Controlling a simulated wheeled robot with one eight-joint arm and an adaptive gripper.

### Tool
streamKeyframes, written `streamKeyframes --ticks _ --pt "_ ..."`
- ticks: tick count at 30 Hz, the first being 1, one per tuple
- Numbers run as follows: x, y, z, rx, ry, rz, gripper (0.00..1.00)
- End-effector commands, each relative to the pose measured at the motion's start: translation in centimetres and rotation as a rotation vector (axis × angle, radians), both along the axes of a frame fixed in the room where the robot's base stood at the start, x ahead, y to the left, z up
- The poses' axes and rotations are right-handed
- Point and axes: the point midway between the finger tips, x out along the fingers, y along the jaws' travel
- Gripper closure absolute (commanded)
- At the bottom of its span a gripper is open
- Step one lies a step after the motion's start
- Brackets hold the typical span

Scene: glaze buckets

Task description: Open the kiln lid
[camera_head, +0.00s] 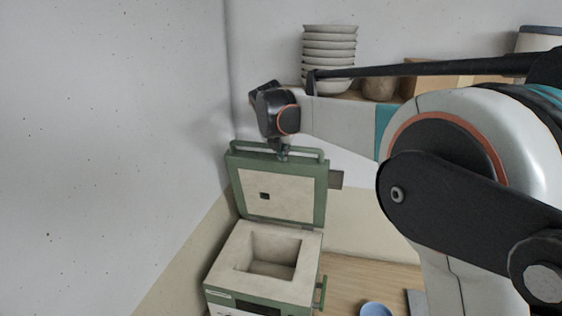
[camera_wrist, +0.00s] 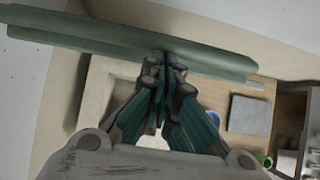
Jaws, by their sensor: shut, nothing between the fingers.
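The kiln (camera_head: 265,262) stands by the left wall with its square chamber exposed. Its lid (camera_head: 285,195), green-framed with a pale inner face, stands raised and nearly upright at the back of the kiln. A green bar handle (camera_head: 308,153) runs along the lid's top edge. My gripper (camera_head: 283,155) is at that edge, beside the handle. In the wrist view my gripper's fingertips (camera_wrist: 168,70) are together, close against the green lid edge (camera_wrist: 110,38). I cannot tell whether they touch it. The gripper is shut and holds nothing.
A shelf behind holds a stack of white bowls (camera_head: 329,50), a round pot (camera_head: 379,88) and a wooden box (camera_head: 425,84). A blue bowl (camera_head: 376,309) sits on the wooden table (camera_head: 350,280) right of the kiln. A grey slab (camera_wrist: 249,115) lies on wood in the wrist view.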

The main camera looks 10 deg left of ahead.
Motion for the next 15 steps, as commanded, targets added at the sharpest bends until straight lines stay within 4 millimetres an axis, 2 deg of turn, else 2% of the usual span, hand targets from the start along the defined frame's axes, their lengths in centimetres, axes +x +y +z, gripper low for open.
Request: streamKeyframes --ticks 1,6,15 --pt "0.9 -0.1 0.5 0.0 -0.001 -0.001 1.0" --pt "3.0 -0.2 1.0 0.001 -0.001 -0.001 1.0" --pt "4.5 -0.4 1.2 -0.001 -0.001 -0.001 1.0"
